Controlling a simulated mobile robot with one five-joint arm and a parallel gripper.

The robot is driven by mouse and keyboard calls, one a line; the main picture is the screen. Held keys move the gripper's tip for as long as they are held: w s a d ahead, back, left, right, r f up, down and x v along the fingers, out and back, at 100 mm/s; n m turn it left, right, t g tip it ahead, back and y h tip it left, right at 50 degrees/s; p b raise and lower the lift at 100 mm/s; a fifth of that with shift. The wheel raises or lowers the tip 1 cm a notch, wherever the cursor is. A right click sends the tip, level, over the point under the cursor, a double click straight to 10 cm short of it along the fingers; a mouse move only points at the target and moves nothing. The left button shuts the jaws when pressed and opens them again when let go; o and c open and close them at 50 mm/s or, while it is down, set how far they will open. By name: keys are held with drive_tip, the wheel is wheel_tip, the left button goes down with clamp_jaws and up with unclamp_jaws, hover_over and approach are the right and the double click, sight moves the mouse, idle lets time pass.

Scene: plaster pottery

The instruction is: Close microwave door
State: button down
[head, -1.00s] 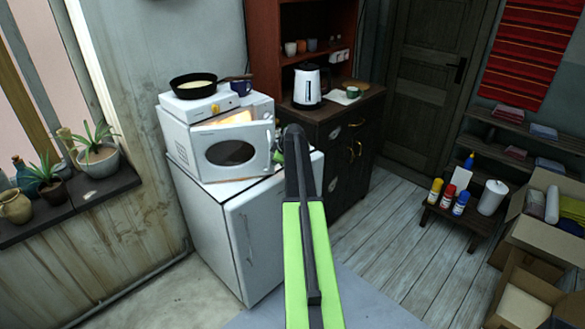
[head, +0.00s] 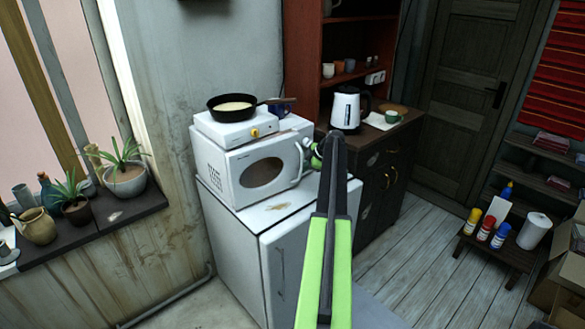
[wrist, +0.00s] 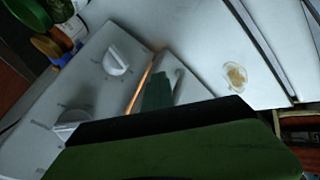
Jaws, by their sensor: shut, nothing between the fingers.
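The white microwave (head: 232,172) stands on the white fridge. Its door (head: 262,172), with an oval dark window and a light handle, looks almost flush with the front in the head view. In the wrist view, a thin orange-lit gap shows between the knob panel (wrist: 112,75) and the door (wrist: 185,82), so the door looks slightly ajar. My gripper (head: 315,157) is at the handle side of the microwave, partly hidden by my arm. In the wrist view my gripper (wrist: 158,92) is shut and empty, close over the door edge; contact cannot be told.
A hot plate (head: 236,130) with a frying pan (head: 232,104) sits on the microwave. The white fridge (head: 232,248) is below. A dark cabinet (head: 385,165) with a kettle (head: 346,108) stands to the right. Floorboards in front of the cabinet are clear.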

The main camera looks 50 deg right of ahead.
drive_tip(key=shift+w+a+r, duration=0.1)
idle(0.4)
drive_tip(key=s+d+r+p, duration=0.3)
drive_tip(key=s+r+p, duration=0.3)
drive_tip(key=r+p, duration=0.2)
drive_tip(key=s+a+f+m+t+h+b, duration=0.25)
drive_tip(key=a+f+m+t+b, duration=0.45)
drive_tip(key=b, duration=1.1)
drive_tip(key=s+a+f+m+t+h+b, duration=0.25)
drive_tip(key=s+a+m+h+b, duration=0.45)
drive_tip(key=b, duration=0.5)
drive_tip(key=w+d+r+n+y+p, duration=0.1)
drive_tip(key=w+d+r+y+p, duration=0.1)
drive_tip(key=w+d, duration=0.5)
drive_tip(key=w, duration=0.4)
drive_tip(key=shift+w+d+r+t, duration=0.15)
drive_tip(key=shift+w+r+t, duration=0.1)
drive_tip(key=shift+w+t, duration=0.1)
